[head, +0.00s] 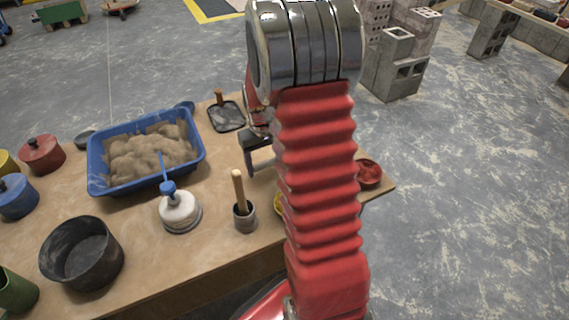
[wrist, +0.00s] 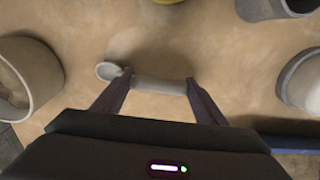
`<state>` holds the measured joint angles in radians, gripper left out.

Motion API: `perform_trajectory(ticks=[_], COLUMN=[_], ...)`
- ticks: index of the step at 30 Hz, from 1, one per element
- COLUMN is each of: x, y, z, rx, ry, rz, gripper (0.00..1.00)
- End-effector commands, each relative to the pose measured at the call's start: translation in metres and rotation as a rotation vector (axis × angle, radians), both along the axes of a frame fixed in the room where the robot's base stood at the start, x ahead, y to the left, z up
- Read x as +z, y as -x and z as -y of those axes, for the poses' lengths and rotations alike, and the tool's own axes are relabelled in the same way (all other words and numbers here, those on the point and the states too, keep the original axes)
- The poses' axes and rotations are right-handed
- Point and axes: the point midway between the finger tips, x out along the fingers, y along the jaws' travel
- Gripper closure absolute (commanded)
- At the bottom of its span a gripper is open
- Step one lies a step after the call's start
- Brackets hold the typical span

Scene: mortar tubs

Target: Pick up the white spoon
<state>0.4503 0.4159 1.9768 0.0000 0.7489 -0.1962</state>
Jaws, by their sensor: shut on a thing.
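The white spoon (wrist: 160,87) is in the wrist view, with its bowl at the left and its pale handle reaching right. My gripper (wrist: 158,80) is shut on it, with one dark finger near the bowl end and the other at the right end of the handle. The tan tabletop lies behind it; I cannot tell how far the spoon is above it. In the head view, my gripper (head: 259,158) is a dark shape beside my red arm, over the table's right part, and the spoon is hidden there.
On the table (head: 150,275) stand a blue tub of mortar (head: 100,180), a white pot (head: 180,213), a grey cup with a wooden handle (head: 244,218) and a black pot (head: 82,254). A red bowl (head: 368,174) sits at the right corner. Concrete blocks (head: 393,72) stand beyond.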

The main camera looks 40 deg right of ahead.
Motion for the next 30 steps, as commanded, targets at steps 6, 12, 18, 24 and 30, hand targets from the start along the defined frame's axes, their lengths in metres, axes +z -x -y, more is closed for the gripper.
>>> perform_trajectory(ticks=[6,12,18,24,30], x=[0.0,0.003,0.022,0.057,0.088], y=[0.0,0.0,-0.001,-0.001,-0.001], z=[0.0,0.0,0.0,0.0,0.0], rx=[0.0,0.0,0.0,0.001,0.001], ry=[0.0,0.0,0.002,0.002,0.002], rz=[0.001,0.001,0.004,0.005,0.003], gripper=[0.83,0.83,0.83,0.83,0.83])
